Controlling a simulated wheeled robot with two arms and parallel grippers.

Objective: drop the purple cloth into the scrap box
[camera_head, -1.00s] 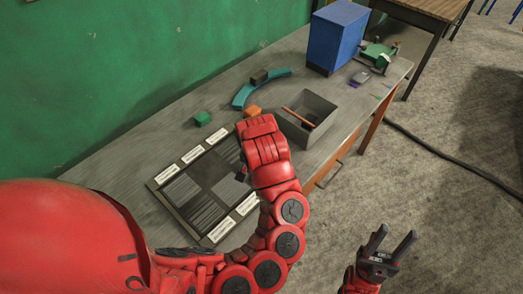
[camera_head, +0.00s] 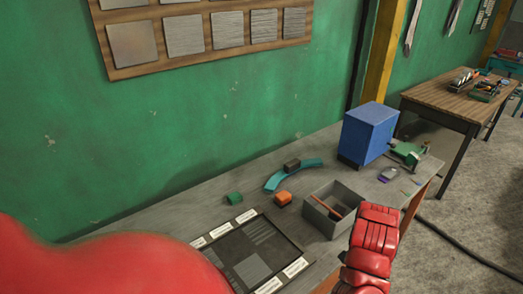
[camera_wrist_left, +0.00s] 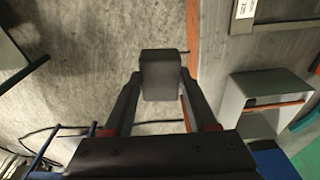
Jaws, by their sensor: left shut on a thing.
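My left gripper (camera_wrist_left: 161,82) is shut on a dark grey block (camera_wrist_left: 160,68), held over the floor beside the bench. In the head view my red left arm covers that gripper, just right of the box. My right gripper is out of view.
A tall blue box (camera_head: 368,132) and the green vise (camera_head: 408,152) stand at the bench's far end. A teal arc (camera_head: 290,177) with a dark block (camera_head: 292,165), an orange block (camera_head: 283,199), a green block (camera_head: 234,198) and a labelled mat (camera_head: 285,243) lie left of the box.

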